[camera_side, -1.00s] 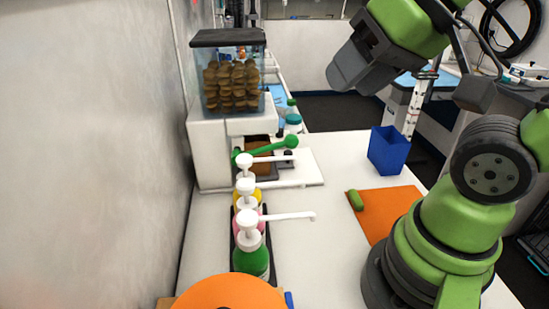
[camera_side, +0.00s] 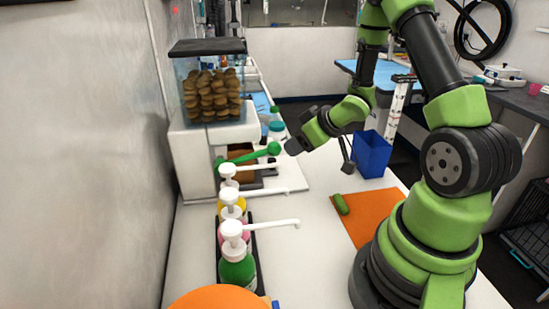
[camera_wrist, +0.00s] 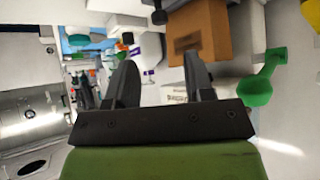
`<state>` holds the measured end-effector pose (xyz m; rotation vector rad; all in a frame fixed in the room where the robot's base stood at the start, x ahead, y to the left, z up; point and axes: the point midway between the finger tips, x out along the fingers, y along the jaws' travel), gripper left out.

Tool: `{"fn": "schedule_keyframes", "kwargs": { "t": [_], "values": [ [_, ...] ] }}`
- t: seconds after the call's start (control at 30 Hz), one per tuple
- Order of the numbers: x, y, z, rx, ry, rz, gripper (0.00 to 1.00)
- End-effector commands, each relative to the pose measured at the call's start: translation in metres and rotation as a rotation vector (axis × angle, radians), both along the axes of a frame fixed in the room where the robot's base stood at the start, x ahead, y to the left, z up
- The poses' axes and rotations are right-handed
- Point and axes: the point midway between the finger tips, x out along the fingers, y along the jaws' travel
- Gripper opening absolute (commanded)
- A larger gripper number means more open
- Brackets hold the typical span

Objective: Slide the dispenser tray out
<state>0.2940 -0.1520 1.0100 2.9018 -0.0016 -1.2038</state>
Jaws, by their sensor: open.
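The dispenser (camera_side: 193,165) is a white housing with a clear, dark-lidded hopper of brown biscuits (camera_side: 212,97) on top. Its brown tray (camera_side: 243,155) sits in the front opening, partly hidden by the green lever (camera_side: 266,151). In the wrist view the tray (camera_wrist: 198,30) is a brown block at the upper middle, with the green lever (camera_wrist: 258,90) to its right. My gripper (camera_side: 292,146) is low, to the right of the dispenser front. In the wrist view its two fingers (camera_wrist: 158,72) are apart with nothing held between them; the tray lies beyond the right finger.
Several white-topped pump bottles (camera_side: 234,240) stand in a row in front of the dispenser, their spouts pointing right. A blue bin (camera_side: 372,155) stands to the right. A green object (camera_side: 341,204) lies on an orange mat (camera_side: 368,216). The white counter between bottles and mat is clear.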

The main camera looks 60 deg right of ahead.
Motion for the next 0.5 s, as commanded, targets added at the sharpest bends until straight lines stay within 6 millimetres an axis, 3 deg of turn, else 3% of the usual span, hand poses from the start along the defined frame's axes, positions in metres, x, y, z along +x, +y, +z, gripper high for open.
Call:
{"fn": "schedule_keyframes", "kwargs": {
  "t": [0.5],
  "values": [
    [0.057,0.001,-0.058,-0.001,0.0,0.004,0.48]
  ]
}}
